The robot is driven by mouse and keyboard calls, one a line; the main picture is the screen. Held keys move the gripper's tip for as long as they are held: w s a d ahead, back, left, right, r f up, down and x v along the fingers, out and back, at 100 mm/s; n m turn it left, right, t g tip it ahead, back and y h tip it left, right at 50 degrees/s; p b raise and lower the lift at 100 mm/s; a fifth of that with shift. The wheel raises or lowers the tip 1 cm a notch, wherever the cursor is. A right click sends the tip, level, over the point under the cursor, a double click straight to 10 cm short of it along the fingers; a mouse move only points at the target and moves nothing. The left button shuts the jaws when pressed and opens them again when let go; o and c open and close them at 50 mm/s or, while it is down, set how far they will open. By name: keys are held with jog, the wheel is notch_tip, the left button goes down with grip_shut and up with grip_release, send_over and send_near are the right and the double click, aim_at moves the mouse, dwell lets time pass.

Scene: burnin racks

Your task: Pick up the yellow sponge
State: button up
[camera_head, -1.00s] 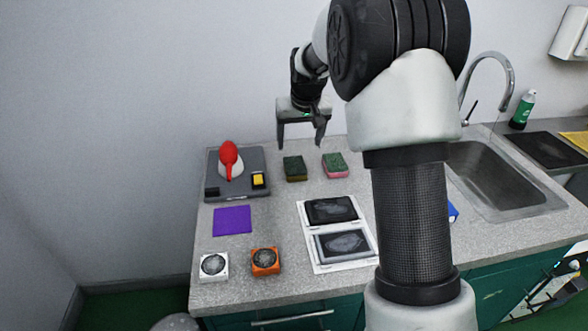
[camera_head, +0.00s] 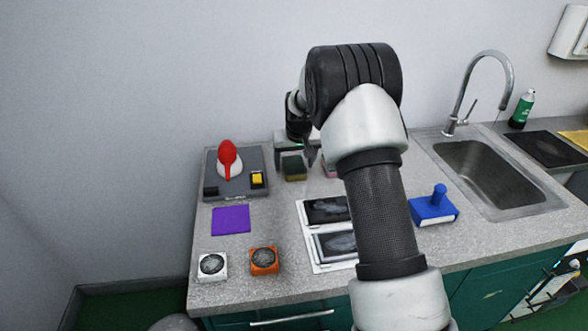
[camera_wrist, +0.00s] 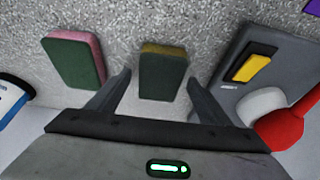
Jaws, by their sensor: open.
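The yellow sponge (camera_wrist: 163,72) has a dark green top and a yellow edge. In the wrist view it lies on the counter between the two fingers of my open gripper (camera_wrist: 160,88), with a gap on each side. A second sponge, green on top with a pink side (camera_wrist: 75,60), lies to the left in the wrist view. It is mostly hidden behind my arm in the head view.
A grey tray (camera_head: 238,190) with a red-and-white object and a small yellow block stands close to the sponge. A purple square (camera_head: 231,220), two fan-like blocks, framed dark panels and a blue handled block (camera_head: 434,207) lie on the counter. The sink (camera_head: 490,175) is at right.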

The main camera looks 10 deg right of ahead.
aim_at(294, 166)
jog(key=shift+f, duration=0.25)
dwell(0.5)
jog(key=c, duration=1.2)
notch_tip(294, 166, up, 11)
jog(key=shift+f+p, duration=0.2)
jog(key=shift+p, duration=0.25)
jog(key=shift+o, duration=1.3)
jog(key=shift+s, duration=0.1)
jog(key=shift+c, duration=0.5)
